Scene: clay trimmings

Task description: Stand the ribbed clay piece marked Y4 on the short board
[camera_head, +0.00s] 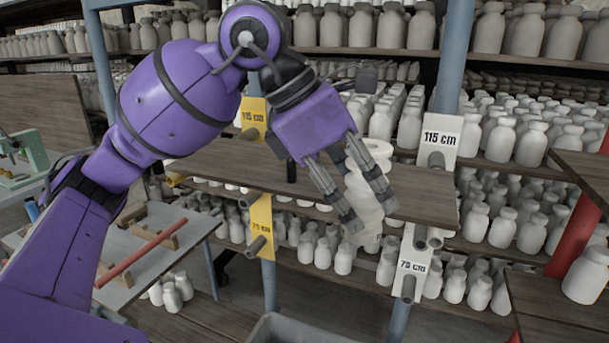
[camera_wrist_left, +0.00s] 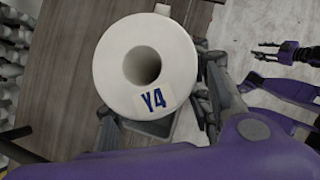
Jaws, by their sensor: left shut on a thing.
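The white ribbed clay piece (camera_head: 362,190) is upright between the fingers of my left gripper (camera_head: 368,212), which is shut on it. In the left wrist view its round top (camera_wrist_left: 115,75) shows a central hole and a Y4 label. A brown board (camera_head: 235,168), likely the short board, spans the pegs by the 115 cm signs. The piece overlaps this board's front edge in the head view; whether its base touches the board I cannot tell. The board (camera_wrist_left: 60,75) also shows below the piece in the wrist view. My right gripper (camera_wrist_left: 260,51) shows there, open and empty.
A yellow 115 cm sign (camera_head: 254,113) and a white one (camera_head: 439,140) mark the pegs. Lower pegs have 75 cm signs (camera_head: 411,267). Shelves of white bottles (camera_head: 500,140) stand behind. A bench (camera_head: 125,285) with a red bar is at left. Other boards (camera_head: 570,315) are at right.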

